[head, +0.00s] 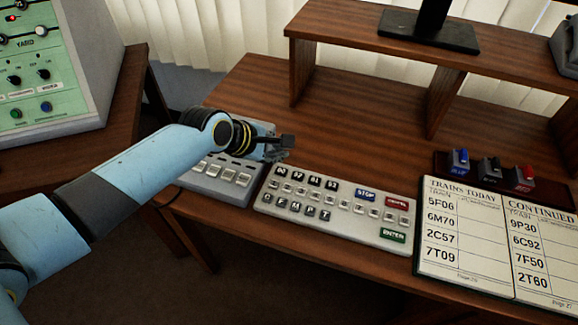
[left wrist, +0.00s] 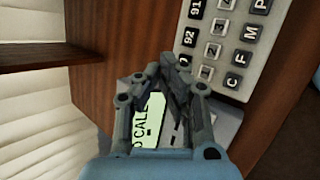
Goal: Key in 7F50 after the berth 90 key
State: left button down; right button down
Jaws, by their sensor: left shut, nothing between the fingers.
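The pale keypad (head: 350,231) lies on the desk in the head view, with dark berth keys in its back row, small digit keys in the middle and letter keys in front. The leftmost berth key (head: 282,172) appears to be 90; its label is hard to read. In the left wrist view the berth 92 key (left wrist: 189,38) and the F key (left wrist: 242,57) show. Blue STOP (head: 366,195), red (head: 398,204) and green ENTER (head: 393,236) keys are at the right. My left gripper (head: 287,146) is shut and empty, above the desk behind the keypad's left end. My right gripper is out of view.
A grey unit (head: 225,186) with several keys stands left of the keypad, partly under my arm. A lit display (left wrist: 149,125) reading "CALL" shows between my fingers. An open train book (head: 466,262) listing 7F50 is at the right. Three coloured switches (head: 490,168) stand behind it.

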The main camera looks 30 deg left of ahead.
pick_arm(q)
jog(key=w+n, duration=0.1)
jog(key=n, duration=0.1)
jog(key=w+r+n, duration=0.1)
jog(key=w, duration=0.1)
jog(key=shift+w+a+r+n+t, duration=0.1)
jog(key=shift+w+a+n+t, duration=0.1)
jog(key=shift+n+t, duration=0.2)
jog(key=shift+d, duration=0.1)
jog(key=b, duration=0.9)
send_over(283, 172)
notch_tip(283, 172, down, 8)
jog(key=shift+d+r, duration=0.1)
jog(key=shift+f, duration=0.5)
jog(key=shift+f, duration=0.15)
jog(key=shift+f, duration=0.25)
